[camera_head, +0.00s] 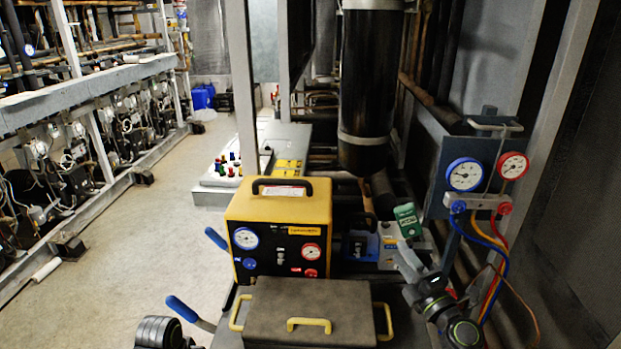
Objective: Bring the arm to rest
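My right arm comes in at the lower right, with dark round joints. My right gripper (408,262) points up and away, beside a small green-and-white device (407,220). Its fingers are small and blend with the things behind them, so I cannot tell whether they are open or touch the device. At the bottom left edge a dark ribbed part, likely a link of my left arm, shows. My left gripper is not in view.
A yellow gauge unit (240,210) stands behind a grey-brown case (265,310) with yellow handles. A gauge manifold (490,201) with coloured hoses hangs at right. A black cylinder (368,85) stands behind. Compressor racks (80,88) line the left; the floor (150,240) between is clear.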

